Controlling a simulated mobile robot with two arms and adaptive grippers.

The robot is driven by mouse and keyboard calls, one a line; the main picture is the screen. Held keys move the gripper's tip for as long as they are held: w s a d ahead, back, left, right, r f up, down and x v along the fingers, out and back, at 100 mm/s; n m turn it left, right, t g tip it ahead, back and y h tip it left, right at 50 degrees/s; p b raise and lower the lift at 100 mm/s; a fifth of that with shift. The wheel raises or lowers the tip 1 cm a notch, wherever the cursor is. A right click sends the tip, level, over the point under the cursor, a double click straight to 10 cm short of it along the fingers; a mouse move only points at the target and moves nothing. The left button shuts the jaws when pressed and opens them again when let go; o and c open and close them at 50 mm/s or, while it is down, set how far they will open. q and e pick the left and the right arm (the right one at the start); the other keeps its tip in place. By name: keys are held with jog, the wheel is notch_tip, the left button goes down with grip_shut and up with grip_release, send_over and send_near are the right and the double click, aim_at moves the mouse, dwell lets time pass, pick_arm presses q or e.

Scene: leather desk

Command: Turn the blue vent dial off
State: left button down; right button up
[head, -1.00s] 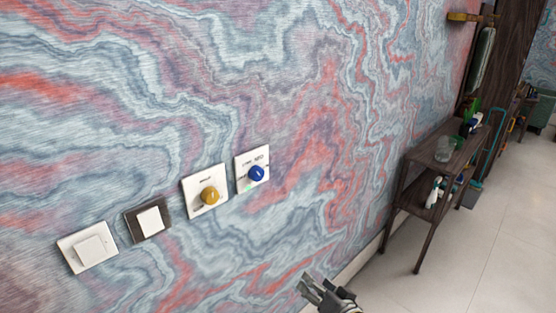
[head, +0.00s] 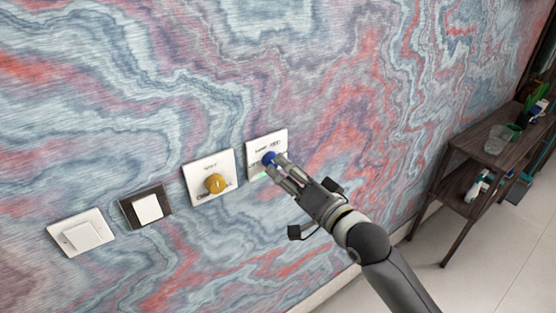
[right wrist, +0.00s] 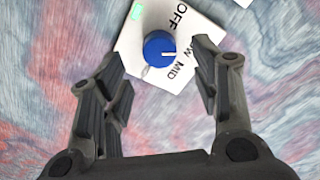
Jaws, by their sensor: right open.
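The blue vent dial (head: 269,158) sits on a white wall plate (head: 281,138), at the right end of a row of wall fittings. In the right wrist view the blue dial (right wrist: 159,47) shows a white pointer line, and its plate (right wrist: 192,28) carries the printed words OFF and MID, with a green light at its edge. My right gripper (head: 280,166) is at the dial in the head view. In the right wrist view its fingers (right wrist: 160,75) are open, one on each side of the dial; I cannot tell whether they touch it. My left gripper is not in view.
A yellow dial (head: 215,183) on a white plate is left of the blue one. Farther left are a dark-framed switch (head: 148,209) and a white switch (head: 82,236). A dark side table (head: 490,150) with items stands at the right.

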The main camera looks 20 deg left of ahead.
aim_at(272, 161)
jog(key=x, duration=0.4)
jog(key=shift+w+p, duration=0.1)
jog(key=shift+p, duration=0.25)
jog(key=shift+c, duration=0.3)
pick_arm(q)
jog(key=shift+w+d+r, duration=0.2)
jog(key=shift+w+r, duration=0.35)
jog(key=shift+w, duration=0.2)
pick_arm(e)
jog(key=c, duration=1)
